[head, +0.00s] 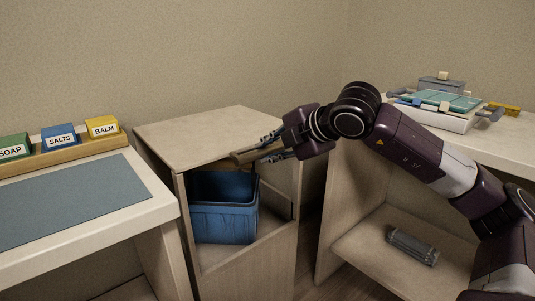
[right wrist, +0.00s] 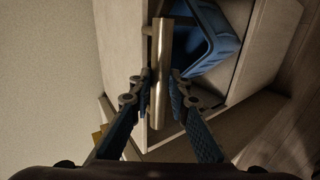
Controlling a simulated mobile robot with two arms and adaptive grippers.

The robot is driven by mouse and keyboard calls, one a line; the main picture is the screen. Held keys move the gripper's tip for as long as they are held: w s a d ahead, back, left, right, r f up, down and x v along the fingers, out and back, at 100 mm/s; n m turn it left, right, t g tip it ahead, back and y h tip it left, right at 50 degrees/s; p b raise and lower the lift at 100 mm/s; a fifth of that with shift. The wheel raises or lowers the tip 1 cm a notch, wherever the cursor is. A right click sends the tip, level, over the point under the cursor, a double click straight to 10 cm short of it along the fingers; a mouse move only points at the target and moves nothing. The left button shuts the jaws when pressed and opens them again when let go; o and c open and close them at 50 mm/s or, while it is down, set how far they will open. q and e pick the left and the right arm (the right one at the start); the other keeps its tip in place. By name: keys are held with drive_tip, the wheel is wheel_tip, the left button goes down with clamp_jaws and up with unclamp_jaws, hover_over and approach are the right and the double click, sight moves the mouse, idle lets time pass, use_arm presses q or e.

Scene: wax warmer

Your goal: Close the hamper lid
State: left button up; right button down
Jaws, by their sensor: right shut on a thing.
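The hamper is a pale wooden cabinet (head: 243,262) with a blue bin (head: 222,222) inside, seen through its open upper front. Its wooden lid (head: 200,133) lies across the top, close to level; I cannot tell whether it fully touches the frame. My right gripper (head: 264,148) is at the lid's front edge, shut on the bar handle (head: 243,157). In the right wrist view the metal-looking handle (right wrist: 162,65) runs between the fingers of my right gripper (right wrist: 160,88), with the blue bin (right wrist: 213,38) beyond. My left gripper is not in view.
At left a counter (head: 150,205) bears a blue-grey mat (head: 75,200) and a wooden rack with soap, salts (head: 61,137) and balm (head: 103,129) boxes. At right a shelf unit (head: 357,235) holds a grey object (head: 412,246) below and a stacked tray (head: 445,120) on top.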

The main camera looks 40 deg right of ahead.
drive_tip(key=c, duration=1.8)
unclamp_jaws()
drive_tip(key=shift+s, duration=0.1)
drive_tip(key=shift+r, duration=0.1)
drive_tip(key=v, duration=1.2)
